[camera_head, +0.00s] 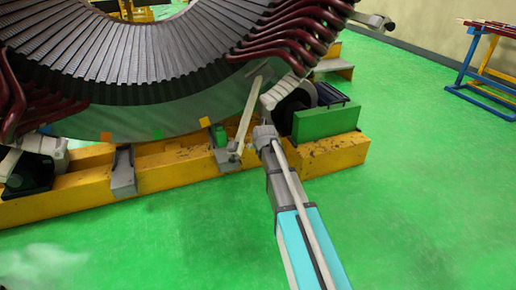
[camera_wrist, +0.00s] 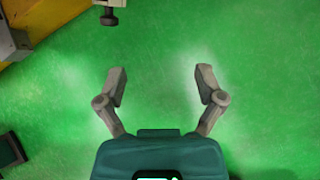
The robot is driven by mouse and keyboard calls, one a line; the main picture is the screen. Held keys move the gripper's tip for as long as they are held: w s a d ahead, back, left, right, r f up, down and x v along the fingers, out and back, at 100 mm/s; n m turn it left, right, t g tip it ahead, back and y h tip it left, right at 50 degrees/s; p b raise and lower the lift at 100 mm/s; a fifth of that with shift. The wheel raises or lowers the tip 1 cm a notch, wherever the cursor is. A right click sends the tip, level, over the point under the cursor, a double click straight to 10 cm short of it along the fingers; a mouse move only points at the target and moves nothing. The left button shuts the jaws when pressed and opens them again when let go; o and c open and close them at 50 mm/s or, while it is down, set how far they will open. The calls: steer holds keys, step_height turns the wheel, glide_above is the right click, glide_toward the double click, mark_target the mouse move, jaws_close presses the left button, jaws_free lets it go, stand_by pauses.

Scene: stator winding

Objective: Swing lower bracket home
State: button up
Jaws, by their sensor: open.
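A pale grey bar (camera_head: 246,116), which looks like the lower bracket, slants down from the stator's lower right side toward the yellow base. My arm's end is just right of it in the head view, and the gripper fingers cannot be made out there. In the wrist view my gripper (camera_wrist: 160,78) is open, with nothing between its two fingers and green floor behind them. A pale end piece with a dark knob (camera_wrist: 110,16) shows at the top edge of the wrist view, beyond the left finger and apart from it. I cannot tell if it belongs to the bracket.
The large stator (camera_head: 140,118) with dark red coil ends stands on a yellow base (camera_head: 180,165). A green block (camera_head: 325,122) sits on the base right of my arm. A blue and yellow stand (camera_head: 480,75) is at the far right. Green floor is clear at right.

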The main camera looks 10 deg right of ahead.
steer(key=shift+p+v, duration=1.5)
steer(key=shift+v, duration=0.65)
steer(key=s+a+f+m+g, duration=0.15)
steer(key=s+m+g, duration=0.25)
steer(key=s+m, duration=1.15)
steer(key=s+a+f+m+g, duration=0.15)
steer(key=s+m+g, duration=0.25)
steer(key=s+m, duration=1.15)
step_height(320, 180, up, 37)
steer(key=w+m+p, duration=0.2)
steer(key=p, duration=3.6)
steer(key=shift+w+d+r+p, duration=0.15)
steer(key=shift+d+r+p, duration=0.05)
steer(key=shift+r+p, duration=0.1)
